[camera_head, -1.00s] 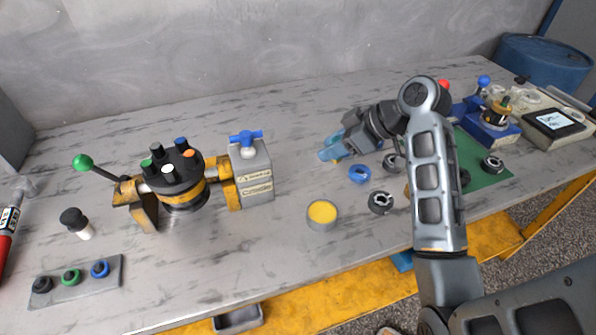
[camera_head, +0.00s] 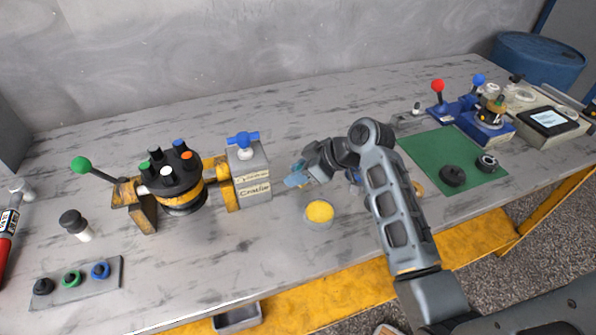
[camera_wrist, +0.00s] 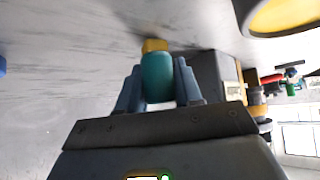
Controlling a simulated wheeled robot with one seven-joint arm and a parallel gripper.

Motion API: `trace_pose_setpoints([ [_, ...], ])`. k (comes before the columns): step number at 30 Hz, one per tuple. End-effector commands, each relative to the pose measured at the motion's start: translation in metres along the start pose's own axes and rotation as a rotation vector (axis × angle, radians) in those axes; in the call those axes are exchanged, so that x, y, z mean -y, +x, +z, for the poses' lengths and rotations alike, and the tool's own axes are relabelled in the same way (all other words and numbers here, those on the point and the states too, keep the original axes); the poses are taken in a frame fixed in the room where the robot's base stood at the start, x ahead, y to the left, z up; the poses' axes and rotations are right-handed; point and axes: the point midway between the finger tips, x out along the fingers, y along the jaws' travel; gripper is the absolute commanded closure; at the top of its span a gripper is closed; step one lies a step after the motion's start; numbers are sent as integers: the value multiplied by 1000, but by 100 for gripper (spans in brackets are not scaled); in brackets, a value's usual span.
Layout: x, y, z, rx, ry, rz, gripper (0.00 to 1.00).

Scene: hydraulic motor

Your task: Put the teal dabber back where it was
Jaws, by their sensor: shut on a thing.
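My gripper (camera_head: 297,178) is above the table, between the grey Crosslie-labelled block and the round yellow-topped pot. In the wrist view, the gripper (camera_wrist: 160,85) is shut on the teal dabber (camera_wrist: 157,78), with a blue finger on each side of it. A yellow tip (camera_wrist: 154,45) shows at the dabber's far end. In the head view the dabber is mostly hidden by the gripper. The yellow-topped pot (camera_head: 319,211) stands on the table just in front of the gripper; its yellow also shows at the wrist view's top right (camera_wrist: 285,14).
The grey block with a blue valve handle (camera_head: 248,166) and the yellow-black motor fixture (camera_head: 180,182) stand to the left. A button tray (camera_head: 76,283) lies at the front left. A green mat (camera_head: 440,155) with black parts is on the right. The table behind the gripper is clear.

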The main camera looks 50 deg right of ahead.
Motion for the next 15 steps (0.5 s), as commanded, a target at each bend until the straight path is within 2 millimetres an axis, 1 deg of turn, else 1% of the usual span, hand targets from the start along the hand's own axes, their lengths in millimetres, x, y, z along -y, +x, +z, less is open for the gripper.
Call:
trace_pose_setpoints([
  [6, 0, 3, 3, 0, 0, 0, 96],
  [7, 0, 2, 2, 0, 0, 0, 62],
  [14, 0, 2, 2, 0, 1, 0, 40],
  [15, 0, 2, 2, 0, 1, 0, 40],
])
